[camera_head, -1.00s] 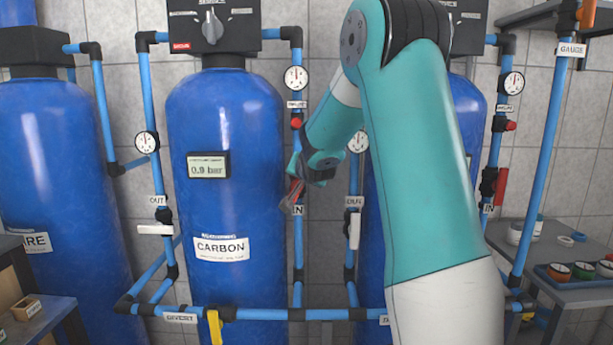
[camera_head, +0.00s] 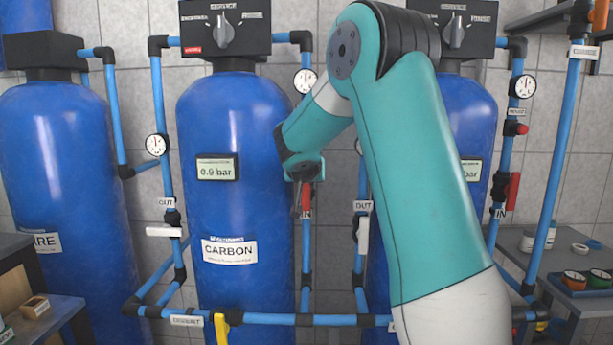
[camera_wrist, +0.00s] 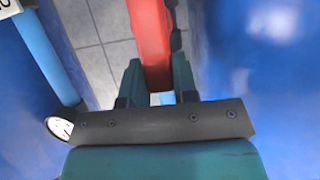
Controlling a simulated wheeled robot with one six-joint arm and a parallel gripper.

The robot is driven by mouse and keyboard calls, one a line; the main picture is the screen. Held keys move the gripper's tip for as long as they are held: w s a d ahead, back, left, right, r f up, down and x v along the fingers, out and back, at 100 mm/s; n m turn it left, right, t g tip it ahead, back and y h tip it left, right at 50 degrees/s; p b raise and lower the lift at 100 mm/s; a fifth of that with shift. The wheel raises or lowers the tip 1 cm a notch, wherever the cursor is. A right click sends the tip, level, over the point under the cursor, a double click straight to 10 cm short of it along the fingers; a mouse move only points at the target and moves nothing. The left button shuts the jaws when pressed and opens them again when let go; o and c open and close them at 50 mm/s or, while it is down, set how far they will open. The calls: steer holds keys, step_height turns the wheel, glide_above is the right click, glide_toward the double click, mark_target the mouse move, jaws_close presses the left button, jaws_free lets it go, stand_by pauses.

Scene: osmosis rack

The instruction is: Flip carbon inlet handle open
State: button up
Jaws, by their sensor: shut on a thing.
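The carbon inlet handle (camera_head: 307,196) is a red lever on the blue pipe right of the blue CARBON tank (camera_head: 235,140). In the head view it stands roughly upright above the IN label, partly hidden by my gripper (camera_head: 297,203). In the wrist view the red handle (camera_wrist: 150,40) runs between the two green fingers of my gripper (camera_wrist: 157,75), which is shut on it. The valve body under the handle cannot be made out.
A pressure gauge (camera_head: 305,81) sits on the inlet pipe above. The outlet pipe with a white handle (camera_head: 363,236) runs close on the right. A yellow handle (camera_head: 220,328) is on the low pipe. A side table (camera_head: 570,285) stands at right.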

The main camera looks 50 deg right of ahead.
steer(key=o, duration=0.9)
steer(key=shift+a, duration=0.1)
steer(key=b+v, duration=0.3)
steer(key=v, duration=1.4)
steer(key=shift+s+r, duration=0.1)
steer(key=shift+r, duration=0.05)
steer(key=shift+a, duration=0.1)
